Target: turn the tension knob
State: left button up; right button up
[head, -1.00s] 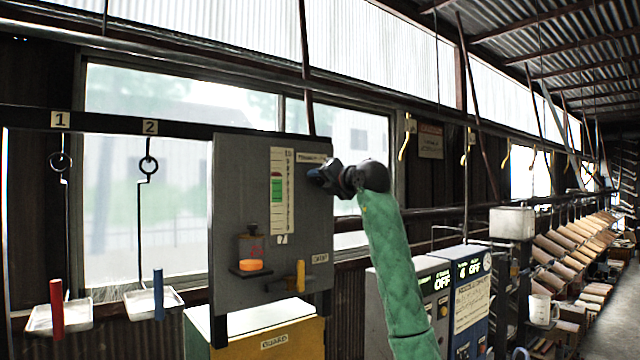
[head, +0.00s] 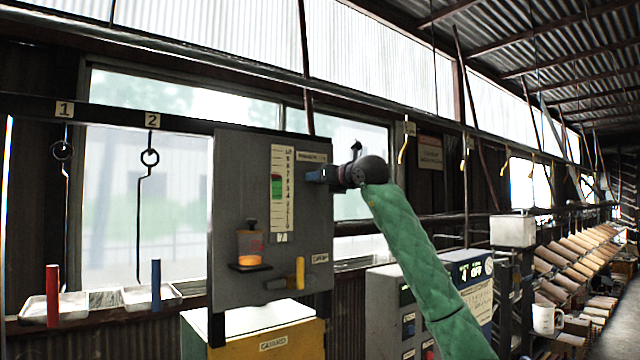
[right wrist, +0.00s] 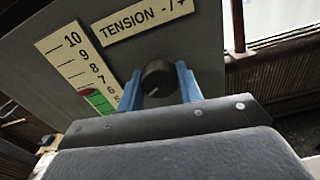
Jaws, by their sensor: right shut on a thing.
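The tension knob (right wrist: 158,80) is a black round knob on the grey panel (head: 235,270), below the "TENSION - / +" label (right wrist: 140,20). My right gripper (right wrist: 160,88) has its two blue fingers on either side of the knob, shut on it. In the head view the right gripper (head: 312,175) reaches the panel from the right and hides the knob. The tension scale (head: 281,215) left of the knob has a green band with a red part above it. In the wrist view the green band (right wrist: 98,103) lies near 6. My left gripper is not in view.
A yellow guard box (head: 265,335) stands below, and grey and blue cabinets (head: 395,300) stand right.

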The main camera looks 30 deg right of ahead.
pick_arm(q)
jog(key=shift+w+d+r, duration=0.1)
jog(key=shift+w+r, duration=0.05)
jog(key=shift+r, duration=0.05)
pick_arm(e)
jog(key=shift+n, duration=0.3)
jog(key=o, duration=1)
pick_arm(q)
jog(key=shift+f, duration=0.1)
pick_arm(e)
jog(key=shift+s, duration=0.1)
pick_arm(q)
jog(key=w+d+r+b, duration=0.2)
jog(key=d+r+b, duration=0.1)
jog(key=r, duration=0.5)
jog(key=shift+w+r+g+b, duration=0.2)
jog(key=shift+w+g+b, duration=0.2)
jog(key=shift+b, duration=0.15)
pick_arm(e)
jog(key=shift+s+d, duration=0.2)
jog(key=shift+s, duration=1.7)
jog(key=shift+s+d, duration=0.2)
jog(key=shift+s, duration=1.7)
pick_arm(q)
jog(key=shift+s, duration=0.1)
